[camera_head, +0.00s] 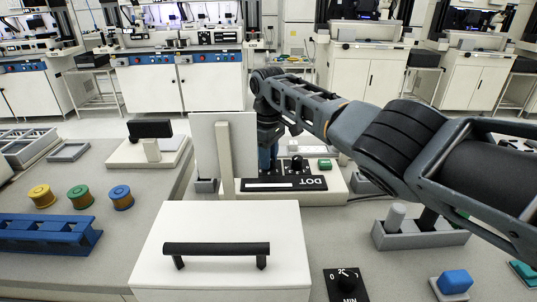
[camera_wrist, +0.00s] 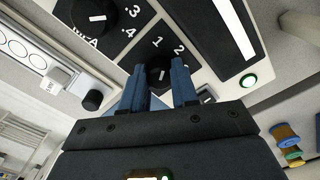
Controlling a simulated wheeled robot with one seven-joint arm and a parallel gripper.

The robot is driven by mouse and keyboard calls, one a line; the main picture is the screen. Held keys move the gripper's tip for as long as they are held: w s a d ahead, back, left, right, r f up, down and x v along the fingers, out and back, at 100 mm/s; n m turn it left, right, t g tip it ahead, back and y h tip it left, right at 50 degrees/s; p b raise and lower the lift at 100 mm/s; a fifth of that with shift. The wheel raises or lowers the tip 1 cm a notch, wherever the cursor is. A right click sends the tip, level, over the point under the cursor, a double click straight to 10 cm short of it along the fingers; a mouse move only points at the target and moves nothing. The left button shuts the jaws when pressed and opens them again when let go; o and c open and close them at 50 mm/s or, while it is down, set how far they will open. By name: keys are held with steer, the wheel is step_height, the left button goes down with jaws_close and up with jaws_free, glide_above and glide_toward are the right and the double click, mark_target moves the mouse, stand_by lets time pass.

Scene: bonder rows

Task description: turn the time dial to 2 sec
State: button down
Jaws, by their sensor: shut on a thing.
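A white and black control unit marked DOT (camera_head: 325,184) stands behind the white box in the head view. Its panel fills the top of the wrist view. A black dial (camera_wrist: 159,70) with the numbers 1 and 2 printed above it sits between my blue fingertips; I take it to be the time dial. My gripper (camera_wrist: 158,88) is shut on this dial. Its name and lower scale are hidden by the fingers, and I cannot tell which number its pointer meets. In the head view my gripper (camera_head: 269,158) reaches down to the unit, with its fingertips mostly hidden.
A larger dial (camera_wrist: 92,15) with .3 and .4 marks lies left of the held one. An upright pale panel (camera_head: 209,145) and a white box with black handle (camera_head: 220,217) stand close by. Spools (camera_head: 80,196) lie at left.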

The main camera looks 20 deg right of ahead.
steer(key=m+p, duration=0.1)
steer(key=m, duration=0.5)
steer(key=shift+w+m, duration=0.1)
steer(key=shift+m, duration=0.2)
steer(key=shift+r, duration=0.1)
stand_by(0.3)
steer(key=c, duration=0.9)
jaws_free()
steer(key=shift+o, duration=0.2)
steer(key=shift+r, duration=3.85)
